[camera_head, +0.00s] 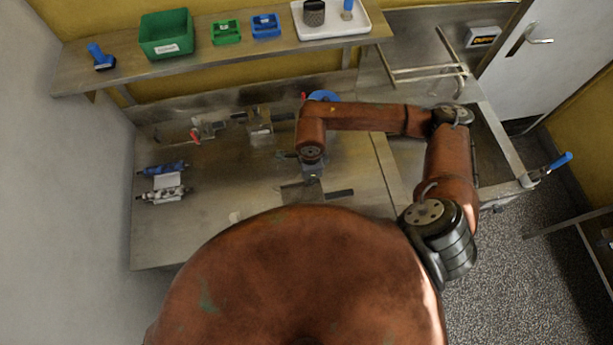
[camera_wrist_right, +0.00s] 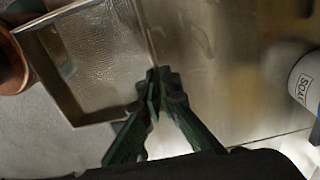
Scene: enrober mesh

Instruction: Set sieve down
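The sieve (camera_wrist_right: 95,62) is a square metal frame with fine mesh, at the upper left of the right wrist view. My right gripper (camera_wrist_right: 158,82) has its dark green fingers nearly together at the sieve's rim, with a thin edge between them. In the head view my right gripper (camera_head: 313,173) hangs over the middle of the steel table (camera_head: 230,180), and a square frame, apparently the sieve (camera_head: 298,192), is just below it. The arm hides part of this area. I cannot tell whether the sieve touches the table. My left gripper is not in view.
Blue and patterned rollers (camera_head: 166,168) lie at the table's left. Small fittings (camera_head: 208,128) stand towards the back. A labelled white jar (camera_wrist_right: 305,80) is near the gripper. A shelf (camera_head: 220,58) behind holds a green bin (camera_head: 166,34) and a white tray (camera_head: 335,24). The table's left front is clear.

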